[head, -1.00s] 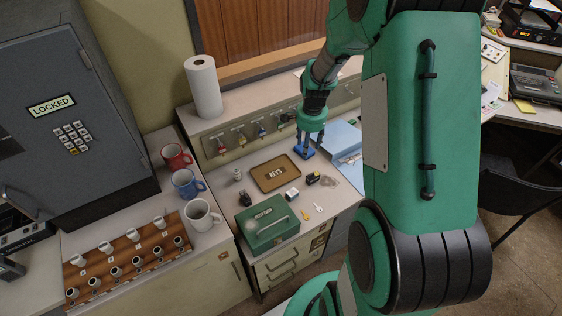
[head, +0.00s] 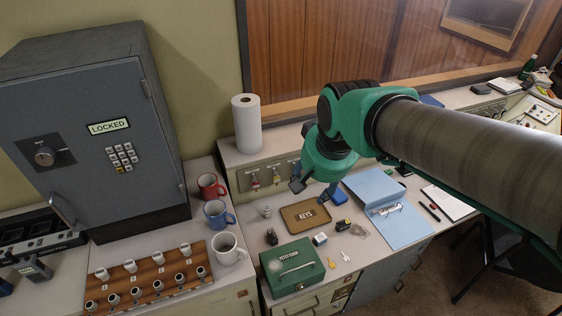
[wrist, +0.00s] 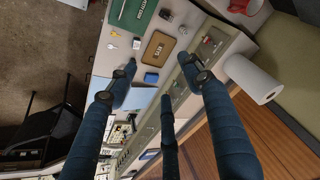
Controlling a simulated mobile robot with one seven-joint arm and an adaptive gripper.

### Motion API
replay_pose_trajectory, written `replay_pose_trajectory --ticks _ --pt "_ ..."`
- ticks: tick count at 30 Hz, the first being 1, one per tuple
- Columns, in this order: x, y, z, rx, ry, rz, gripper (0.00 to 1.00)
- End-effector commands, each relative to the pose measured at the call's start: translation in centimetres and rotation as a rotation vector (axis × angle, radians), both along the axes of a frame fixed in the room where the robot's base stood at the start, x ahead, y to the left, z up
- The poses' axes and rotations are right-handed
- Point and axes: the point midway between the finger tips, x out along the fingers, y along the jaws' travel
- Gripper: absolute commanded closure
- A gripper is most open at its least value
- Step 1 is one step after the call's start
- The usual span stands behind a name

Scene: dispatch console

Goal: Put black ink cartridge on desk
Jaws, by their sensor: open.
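My gripper (head: 313,188) hangs above the back of the desk (head: 372,243), near the KEYS tray (head: 305,216). Its fingers are spread with nothing between them in the wrist view (wrist: 165,100). I cannot surely tell the black ink cartridge. A small black item (head: 272,237) lies left of the tray's front, and a black-and-yellow item (head: 342,225) lies to its right. A blue block (wrist: 151,77) rests on the surface beside the tray in the wrist view, apart from the fingers.
A green petty cash box (head: 292,268) stands at the front, a blue folder (head: 405,222) at right. Mugs (head: 218,214), a paper towel roll (head: 247,124) and a locked safe (head: 95,145) are left and behind. Key hooks line the back panel.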

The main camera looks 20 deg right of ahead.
Motion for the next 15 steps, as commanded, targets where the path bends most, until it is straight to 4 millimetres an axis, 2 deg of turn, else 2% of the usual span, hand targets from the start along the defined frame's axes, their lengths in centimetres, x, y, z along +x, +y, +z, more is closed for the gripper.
replay_pose_trajectory --ticks 1,6,10,15 --pt "-1.3 0.9 0.8 -0.013 -0.018 0.045 0.49" --pt "-5.2 3.1 2.3 -0.059 -0.063 0.193 0.49" --pt "-7.5 4.1 2.9 -0.086 -0.088 0.276 0.49" --pt "-9.0 4.8 3.1 -0.105 -0.104 0.331 0.49"
